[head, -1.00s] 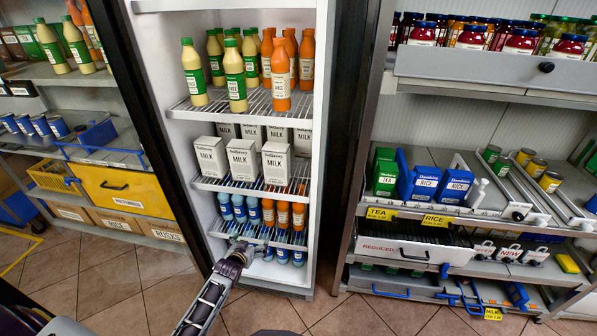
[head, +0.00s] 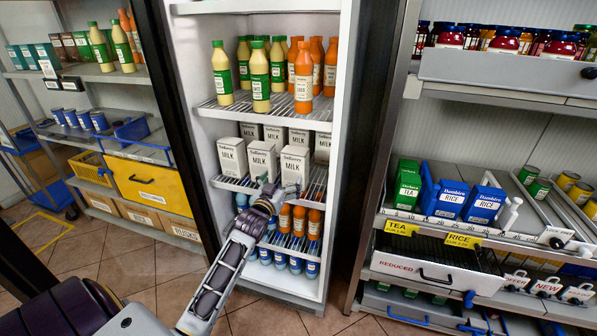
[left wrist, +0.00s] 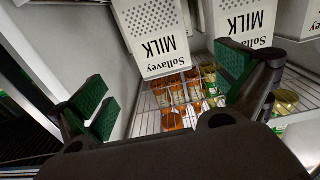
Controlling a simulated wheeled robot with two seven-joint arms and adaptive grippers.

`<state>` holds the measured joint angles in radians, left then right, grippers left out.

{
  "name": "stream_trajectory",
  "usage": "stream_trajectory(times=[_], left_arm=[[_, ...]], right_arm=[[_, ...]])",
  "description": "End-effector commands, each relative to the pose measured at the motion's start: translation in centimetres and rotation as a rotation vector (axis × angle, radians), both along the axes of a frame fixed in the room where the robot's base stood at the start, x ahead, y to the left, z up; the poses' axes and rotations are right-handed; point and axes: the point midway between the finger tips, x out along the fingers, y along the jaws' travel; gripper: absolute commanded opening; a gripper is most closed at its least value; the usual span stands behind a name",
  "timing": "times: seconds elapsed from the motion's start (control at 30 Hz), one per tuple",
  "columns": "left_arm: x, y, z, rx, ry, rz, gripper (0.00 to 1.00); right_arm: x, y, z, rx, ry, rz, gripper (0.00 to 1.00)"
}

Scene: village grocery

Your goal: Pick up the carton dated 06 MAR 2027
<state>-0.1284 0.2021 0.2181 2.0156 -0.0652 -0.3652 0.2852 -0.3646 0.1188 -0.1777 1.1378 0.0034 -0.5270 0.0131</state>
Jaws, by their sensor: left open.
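Several white milk cartons stand upright on the fridge's middle shelf. The front row has a left carton (head: 232,157), a middle carton (head: 262,158) and a right carton (head: 296,163), with more behind. No date is legible on any carton. My left gripper (head: 280,188) is open and empty at the front edge of that shelf, low before the middle and right cartons. In the left wrist view the picture is upside down. One carton (left wrist: 155,40) shows beyond the gap between the green-padded fingers (left wrist: 165,92), apart from them; a second carton (left wrist: 245,22) is beside it. My right gripper is not in view.
Juice bottles (head: 262,80) fill the shelf above. Orange (head: 299,222) and blue bottles (head: 280,262) stand below, partly hidden by my arm. The fridge's side walls (head: 345,130) bound the opening. Shelves with tea (head: 408,185) and rice boxes stand to the right.

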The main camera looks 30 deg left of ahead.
Motion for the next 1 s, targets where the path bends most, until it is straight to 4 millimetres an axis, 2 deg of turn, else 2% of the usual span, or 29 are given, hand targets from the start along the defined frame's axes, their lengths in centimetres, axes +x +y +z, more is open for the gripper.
stream_trajectory(times=[0.37, 1.0], left_arm=[[0.7, 0.1, 0.0, 0.000, 0.000, -0.001, 1.00], [5.7, 1.2, 0.0, 0.001, 0.001, -0.001, 1.00]], right_arm=[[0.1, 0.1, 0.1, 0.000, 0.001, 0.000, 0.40], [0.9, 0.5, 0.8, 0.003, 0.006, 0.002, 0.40]])
